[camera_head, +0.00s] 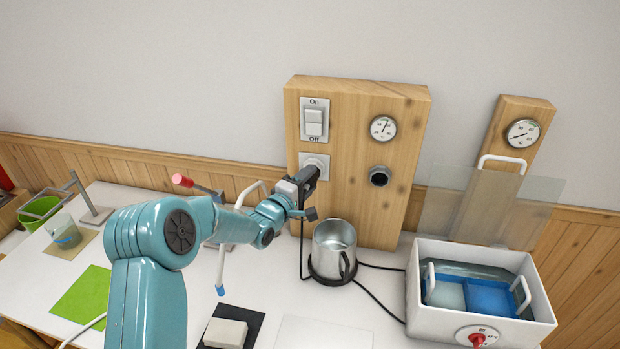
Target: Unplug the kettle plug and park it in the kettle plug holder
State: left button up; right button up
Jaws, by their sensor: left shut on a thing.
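My left gripper (308,184) is at the lower left of the wooden panel, just in front of the white wall socket (316,160). It is shut on the kettle plug, which the fingers mostly hide; I cannot tell how far the plug sits in the socket. A black cord (301,244) hangs from the gripper toward the kettle's base. The metal kettle (333,247) stands on its dark base below the panel. A dark round cup (379,176) on the panel, right of the socket, looks like the kettle plug holder and appears empty. My right gripper is not in view.
The wooden panel (352,150) also carries an On/Off switch (314,120) and a dial (383,128). A white water bath (424,310) with a clear lid stands at right.

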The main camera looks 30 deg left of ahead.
aim_at(305, 187)
pick_arm(q)
jog(key=shift+s, duration=0.15)
jog(key=shift+s+d+r, duration=0.1)
jog(key=shift+s+r, duration=0.05)
jog(key=shift+s, duration=0.1)
jog(key=shift+w, duration=0.1)
jog(key=shift+f, duration=0.2)
jog(key=shift+s+d+r+b, duration=0.1)
jog(key=shift+s+b, duration=0.15)
jog(key=shift+s, duration=0.25)
jog(key=shift+s+d+r+b, duration=0.1)
jog(key=shift+s+b, duration=0.15)
jog(key=shift+s, duration=0.2)
jog(key=shift+s+f, duration=0.1)
jog(key=shift+f, duration=0.05)
jog(key=shift+s+d, duration=0.1)
jog(key=shift+s, duration=0.05)
